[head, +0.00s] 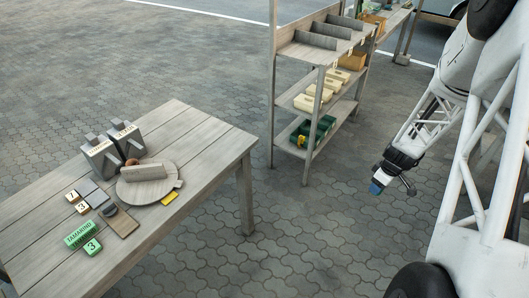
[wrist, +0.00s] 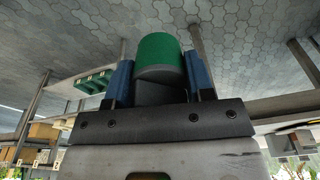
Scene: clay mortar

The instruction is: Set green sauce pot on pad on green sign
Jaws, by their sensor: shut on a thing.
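The green sauce pot (wrist: 158,56), green on top and dark below, is between the two blue fingers of my gripper (wrist: 158,80) in the wrist view. My gripper is shut on it. In the head view my gripper (head: 377,187) hangs over the paving, right of the table and apart from it; the pot is not clear there. A green sign with lettering (head: 79,234) and a green block marked 3 (head: 92,247) lie at the table's front. A dark pad (head: 90,192) and a brown board (head: 120,223) lie near them; no pad shows clearly on the green sign.
The wooden table (head: 195,140) also holds two grey lettered boxes (head: 101,157), a round board (head: 140,195), small number blocks (head: 72,195) and a yellow piece (head: 169,198). A shelf rack (head: 312,88) with green and cream containers stands behind. Open paving lies between table and gripper.

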